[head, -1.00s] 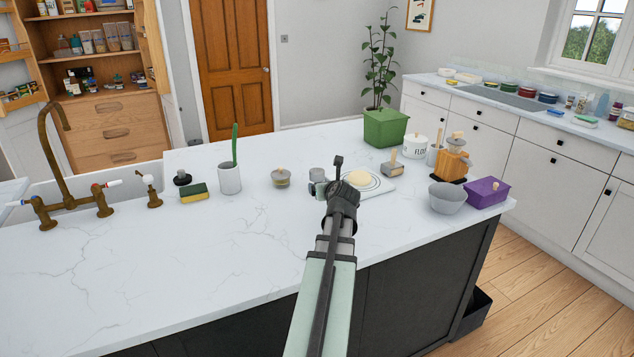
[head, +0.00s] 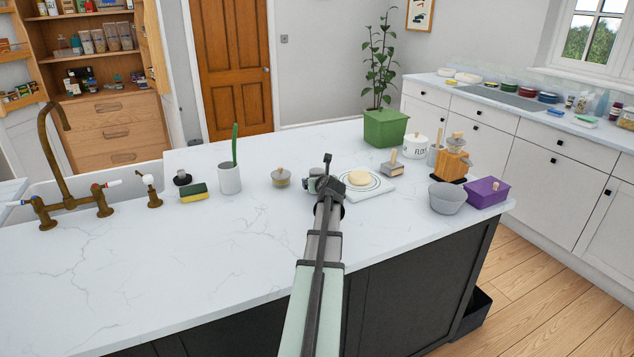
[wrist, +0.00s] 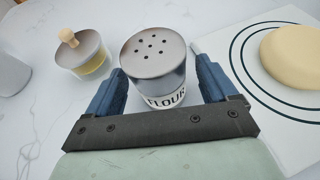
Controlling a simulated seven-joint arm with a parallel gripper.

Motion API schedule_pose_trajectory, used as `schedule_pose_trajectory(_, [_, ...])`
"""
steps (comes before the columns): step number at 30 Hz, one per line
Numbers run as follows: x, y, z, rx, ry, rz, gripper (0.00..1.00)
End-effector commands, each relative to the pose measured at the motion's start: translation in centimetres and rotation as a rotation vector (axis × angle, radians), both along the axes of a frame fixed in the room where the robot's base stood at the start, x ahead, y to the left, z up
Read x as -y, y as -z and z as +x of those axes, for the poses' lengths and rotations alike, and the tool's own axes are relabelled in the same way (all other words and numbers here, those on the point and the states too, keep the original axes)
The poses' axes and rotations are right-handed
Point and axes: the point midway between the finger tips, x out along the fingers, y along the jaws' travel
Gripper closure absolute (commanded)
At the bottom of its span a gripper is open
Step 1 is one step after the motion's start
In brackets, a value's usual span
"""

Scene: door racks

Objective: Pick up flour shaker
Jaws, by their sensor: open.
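The flour shaker (wrist: 155,65) has a metal lid with several holes and a white body lettered "FLOUR". It stands upright on the white counter. In the wrist view my gripper (wrist: 160,88) is open, with one blue finger on each side of the shaker. I cannot tell whether either finger touches it. In the head view my gripper (head: 322,184) is at the shaker's place, and the shaker's top (head: 316,172) shows only in part behind it.
A small lidded jar (wrist: 82,52) stands left of the shaker. A board with rings (wrist: 240,65) holding dough (wrist: 294,58) lies close on the right. A white flour canister (head: 415,146) and a green planter (head: 385,128) stand farther back. The counter's left front is clear.

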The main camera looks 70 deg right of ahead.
Motion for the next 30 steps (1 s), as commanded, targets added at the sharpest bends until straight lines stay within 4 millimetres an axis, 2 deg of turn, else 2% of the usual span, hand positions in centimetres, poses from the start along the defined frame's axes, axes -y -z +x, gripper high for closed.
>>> schedule_pose_trajectory(2, [0.56, 0.23, 0.32, 0.000, 0.000, 0.000, 0.14])
schedule_pose_trajectory(9, [0.48, 0.27, 0.31, 0.000, 0.000, 0.000, 0.16])
schedule_pose_trajectory(27, [0.47, 0.26, 0.30, 0.000, 0.000, 0.000, 0.73])
schedule_pose_trajectory(30, [0.48, 0.25, 0.30, 0.001, 0.000, -0.001, 0.73])
